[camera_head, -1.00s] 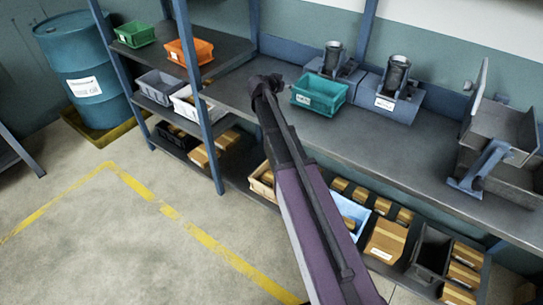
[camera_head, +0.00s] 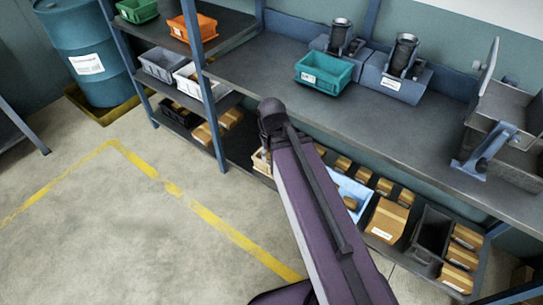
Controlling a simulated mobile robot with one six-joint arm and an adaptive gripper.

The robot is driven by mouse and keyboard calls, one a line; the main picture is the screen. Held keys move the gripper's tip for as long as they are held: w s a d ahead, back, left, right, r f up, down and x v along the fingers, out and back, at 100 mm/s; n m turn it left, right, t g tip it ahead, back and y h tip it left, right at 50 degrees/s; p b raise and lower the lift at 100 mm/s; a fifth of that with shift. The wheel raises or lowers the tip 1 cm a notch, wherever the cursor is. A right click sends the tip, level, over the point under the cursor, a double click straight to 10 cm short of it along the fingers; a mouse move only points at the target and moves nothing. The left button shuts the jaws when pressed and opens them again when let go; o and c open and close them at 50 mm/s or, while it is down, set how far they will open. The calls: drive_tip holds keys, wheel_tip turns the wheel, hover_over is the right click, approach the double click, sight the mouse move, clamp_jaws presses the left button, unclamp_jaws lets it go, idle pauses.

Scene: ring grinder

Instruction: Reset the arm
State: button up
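My arm (camera_head: 318,200) reaches up from the bottom of the head view, its purple link leaning up and to the left. Its upper visible end is a dark joint (camera_head: 272,115) in front of the workbench's front edge. My gripper does not show; whatever lies beyond that joint is hidden or out of view.
A workbench (camera_head: 400,140) carries a teal bin (camera_head: 323,72), two grey machines (camera_head: 396,75) and a metal tray fixture (camera_head: 505,110). Boxes and bins, including a light blue bin (camera_head: 350,190), fill the lower shelf. A blue barrel (camera_head: 85,55) stands at left. The floor (camera_head: 120,230) is clear.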

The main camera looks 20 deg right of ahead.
drive_tip(key=shift+s+a, duration=0.2)
drive_tip(key=shift+s, duration=0.05)
wheel_tip(320, 180, up, 5)
drive_tip(key=p, duration=0.5)
